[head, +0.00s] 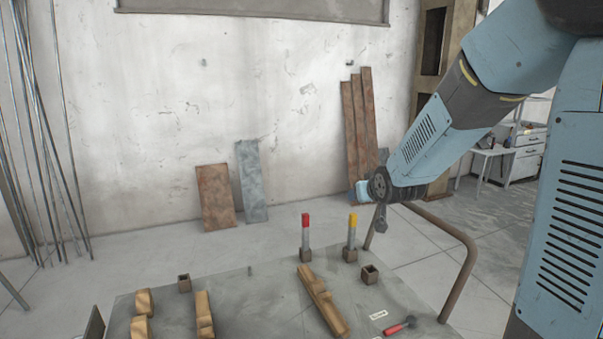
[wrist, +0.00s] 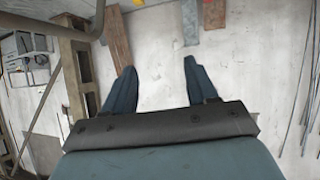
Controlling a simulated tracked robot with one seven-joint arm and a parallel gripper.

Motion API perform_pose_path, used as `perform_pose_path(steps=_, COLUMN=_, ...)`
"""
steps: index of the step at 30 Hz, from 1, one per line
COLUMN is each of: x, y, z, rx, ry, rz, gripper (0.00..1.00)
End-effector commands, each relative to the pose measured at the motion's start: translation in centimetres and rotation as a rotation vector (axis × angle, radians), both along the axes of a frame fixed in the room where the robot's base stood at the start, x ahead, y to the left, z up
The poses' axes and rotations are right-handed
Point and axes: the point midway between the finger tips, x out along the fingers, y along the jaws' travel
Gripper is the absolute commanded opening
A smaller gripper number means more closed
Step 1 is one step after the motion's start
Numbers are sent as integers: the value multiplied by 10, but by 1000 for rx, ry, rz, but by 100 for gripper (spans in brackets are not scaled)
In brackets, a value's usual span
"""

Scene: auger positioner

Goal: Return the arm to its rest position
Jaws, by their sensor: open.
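My arm reaches in from the right side of the head view, and its end with my gripper (head: 378,212) hangs above the back right part of the table (head: 245,300). In the wrist view my gripper (wrist: 160,70) shows two dark blue fingers spread well apart. Nothing is between them except the pale wall behind. The gripper is open, empty and clear of the table. In the head view the fingers are small and hard to make out.
The table bears a red-topped post (head: 305,230), a yellow-topped post (head: 351,232), an empty socket (head: 370,274), wooden blocks (head: 322,300) and a red-handled tool (head: 400,327). A bent pipe rail (head: 465,265) runs along its right side. Boards (head: 215,197) lean on the wall.

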Motion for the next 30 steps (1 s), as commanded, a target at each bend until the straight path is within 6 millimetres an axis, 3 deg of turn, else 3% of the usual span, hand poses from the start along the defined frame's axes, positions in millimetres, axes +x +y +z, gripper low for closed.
perform_pose_path(steps=12, x=-91, y=-34, z=48, rx=-15, ry=173, rz=-82, gripper=57)
perform_pose_path(steps=30, x=-254, y=-62, z=80, rx=1, ry=440, rz=-171, gripper=57)
